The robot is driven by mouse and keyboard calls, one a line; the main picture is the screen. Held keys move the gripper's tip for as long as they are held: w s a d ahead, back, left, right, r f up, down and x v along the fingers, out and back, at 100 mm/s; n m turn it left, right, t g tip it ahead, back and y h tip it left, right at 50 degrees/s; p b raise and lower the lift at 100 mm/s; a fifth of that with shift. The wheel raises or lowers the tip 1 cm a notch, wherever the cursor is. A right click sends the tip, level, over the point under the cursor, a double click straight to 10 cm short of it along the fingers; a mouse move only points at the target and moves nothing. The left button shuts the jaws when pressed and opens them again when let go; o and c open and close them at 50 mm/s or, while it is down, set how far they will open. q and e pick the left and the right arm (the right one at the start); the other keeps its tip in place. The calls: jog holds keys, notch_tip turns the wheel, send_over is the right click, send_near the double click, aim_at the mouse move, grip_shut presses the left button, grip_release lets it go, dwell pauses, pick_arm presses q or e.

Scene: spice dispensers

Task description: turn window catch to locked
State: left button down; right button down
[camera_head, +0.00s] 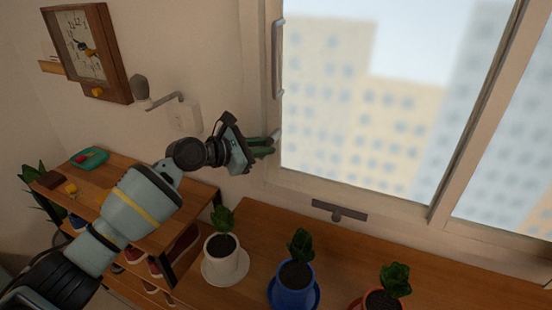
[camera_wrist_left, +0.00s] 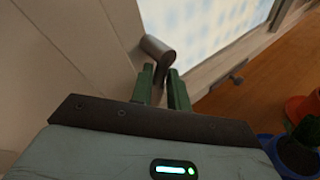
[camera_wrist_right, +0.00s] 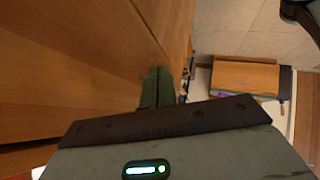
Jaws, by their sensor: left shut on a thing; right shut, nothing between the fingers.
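The window catch (camera_head: 276,134) is a small grey metal piece at the left side of the window frame, low down. My left gripper (camera_head: 262,147) is shut on it, with green fingers around its lever. In the left wrist view the catch (camera_wrist_left: 158,48) shows a round grey end, and its dark lever runs down between the fingertips (camera_wrist_left: 163,88). The fingers hide part of the lever. My right gripper (camera_wrist_right: 156,88) is shut and empty, beside a wooden surface in the right wrist view. It does not show in the head view.
A vertical handle (camera_head: 278,58) is on the window frame above the catch. A dark metal fitting (camera_head: 339,210) sits below the pane. White (camera_head: 224,260), blue (camera_head: 294,288) and orange (camera_head: 378,301) plant pots stand on the wooden counter. A clock (camera_head: 87,50) and a lever (camera_head: 166,100) are on the wall.

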jog(key=w+a+r+n+g+y, duration=0.1)
jog(key=w+a+r+n, duration=0.45)
jog(key=n, duration=0.65)
jog(key=w+a+r+n+y, duration=0.2)
jog(key=w+a+r+n, duration=0.3)
jog(key=n, duration=0.7)
jog(key=w+r+t+y, duration=0.25)
jog(key=w+r, duration=0.45)
jog(key=r, duration=0.4)
jog(key=w+r+t+y, duration=0.2)
jog(key=w+r+t, duration=0.1)
jog(key=w+r, duration=0.55)
jog(key=w+r+t+y, duration=0.25)
jog(key=w+r, duration=0.25)
jog(key=r, duration=0.8)
jog(key=n+g+h, duration=0.3)
jog(key=n+g, duration=0.4)
jog(key=n, duration=0.3)
send_near(269, 145)
jog(key=s+d+f, duration=0.2)
jog(key=d+f, duration=0.3)
jog(key=f, duration=0.1)
jog(key=r+x, duration=0.2)
jog(key=x, duration=1)
jog(key=shift+w+a+r, duration=0.3)
jog(key=shift+w+a, duration=0.15)
jog(key=shift+a, duration=0.3)
